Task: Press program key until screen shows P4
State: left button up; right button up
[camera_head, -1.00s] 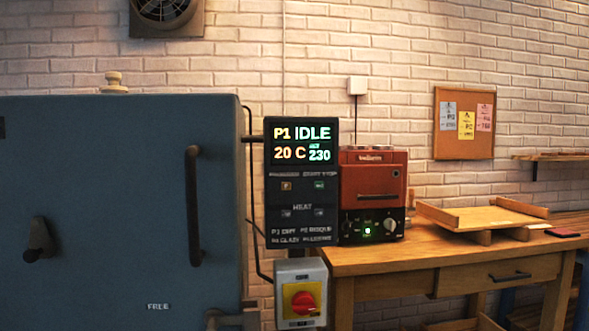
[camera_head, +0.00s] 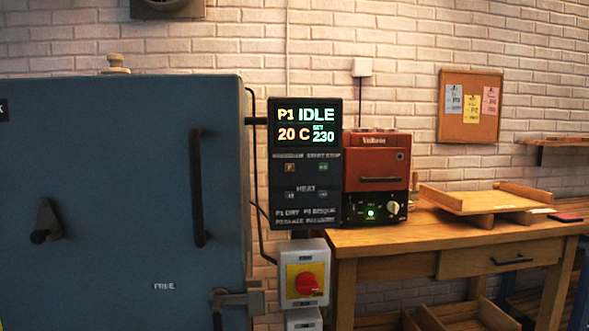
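The control panel (camera_head: 305,215) is a dark upright box beside the large blue kiln (camera_head: 110,190). Its screen (camera_head: 306,124) reads P1 IDLE, 20 C, SET 230. Below the screen, the program key (camera_head: 290,168) is a small amber-marked button on the left, under a blurred label. The start/stop key (camera_head: 323,167) is green-marked on the right. Two heat keys sit lower, and a small program list is printed at the bottom. Neither of my grippers shows in the head view.
A red switch on a yellow plate (camera_head: 293,271) hangs below the panel. A red-orange appliance (camera_head: 360,147) and a wooden tray (camera_head: 452,200) stand on the wooden table (camera_head: 400,236) at right. The kiln's handle (camera_head: 198,188) and latch (camera_head: 228,298) stick out. The space before the panel is clear.

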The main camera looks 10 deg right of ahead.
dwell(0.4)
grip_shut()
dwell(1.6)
